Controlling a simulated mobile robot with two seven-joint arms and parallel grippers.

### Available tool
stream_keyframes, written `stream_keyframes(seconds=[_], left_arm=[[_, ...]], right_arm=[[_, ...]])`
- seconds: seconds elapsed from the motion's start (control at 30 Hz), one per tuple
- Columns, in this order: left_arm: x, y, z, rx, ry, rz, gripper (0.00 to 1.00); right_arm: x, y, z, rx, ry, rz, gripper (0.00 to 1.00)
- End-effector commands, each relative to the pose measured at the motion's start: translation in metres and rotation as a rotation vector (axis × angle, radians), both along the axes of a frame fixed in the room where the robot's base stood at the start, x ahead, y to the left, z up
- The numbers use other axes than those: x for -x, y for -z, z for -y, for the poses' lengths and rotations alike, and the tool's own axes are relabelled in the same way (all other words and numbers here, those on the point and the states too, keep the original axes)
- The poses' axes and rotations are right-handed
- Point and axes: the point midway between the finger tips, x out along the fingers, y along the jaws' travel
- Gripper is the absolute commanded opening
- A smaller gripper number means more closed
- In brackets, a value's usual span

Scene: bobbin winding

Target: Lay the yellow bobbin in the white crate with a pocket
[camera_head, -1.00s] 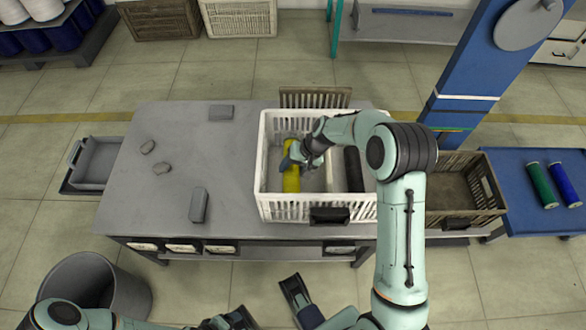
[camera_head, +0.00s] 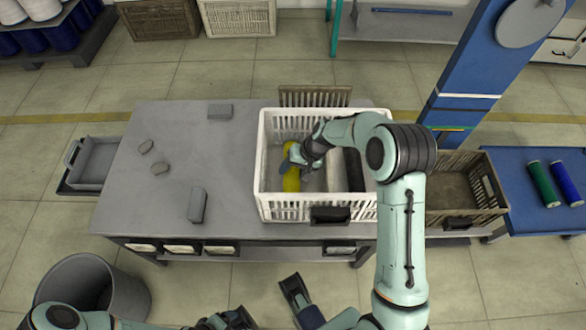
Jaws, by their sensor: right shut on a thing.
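The yellow bobbin (camera_head: 291,183) is inside the white crate (camera_head: 268,207), towards its left side. The crate stands on the right part of the grey table. My right gripper (camera_head: 287,164) reaches into the crate from the right and is shut on the yellow bobbin, hiding its middle. Whether the bobbin rests on the crate floor I cannot tell. A black bobbin (camera_head: 354,170) and a pale one (camera_head: 334,178) lie in the crate, right of the gripper.
The grey table (camera_head: 200,140) holds a few small grey blocks (camera_head: 197,205) on its left; the rest there is clear. A brown crate (camera_head: 450,195) stands to the right, beside a blue surface with a green bobbin (camera_head: 542,184) and a blue bobbin (camera_head: 565,184). A grey bin (camera_head: 125,295) stands at front left.

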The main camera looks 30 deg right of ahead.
Motion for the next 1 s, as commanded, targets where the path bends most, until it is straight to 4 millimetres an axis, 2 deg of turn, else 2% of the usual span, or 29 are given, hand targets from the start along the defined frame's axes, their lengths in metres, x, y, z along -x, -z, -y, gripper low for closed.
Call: stream_keyframes(seconds=[0.03,0.07,0.43,0.57,0.67,1.0], left_arm=[[0.0,0.0,0.0,0.0,0.0,0.0,0.81],[0.0,0.0,0.0,0.0,0.0,0.0,0.81],[0.0,-0.001,0.0,0.001,0.001,-0.002,0.81],[0.007,-0.008,0.003,0.008,0.008,-0.018,0.81],[0.017,-0.017,0.008,0.022,0.019,-0.045,0.81],[0.036,-0.032,0.016,0.046,0.041,-0.099,0.81]], right_arm=[[0.0,-0.001,0.0,0.0,0.0,0.001,0.1],[0.0,-0.001,0.0,0.0,0.0,0.0,0.65],[0.0,-0.001,0.0,0.0,0.0,0.0,0.67],[0.0,-0.009,0.0,0.0,0.0,0.001,0.67],[0.0,-0.022,0.003,0.001,0.002,0.004,0.67],[0.018,-0.091,0.031,0.001,0.002,0.004,0.67]])
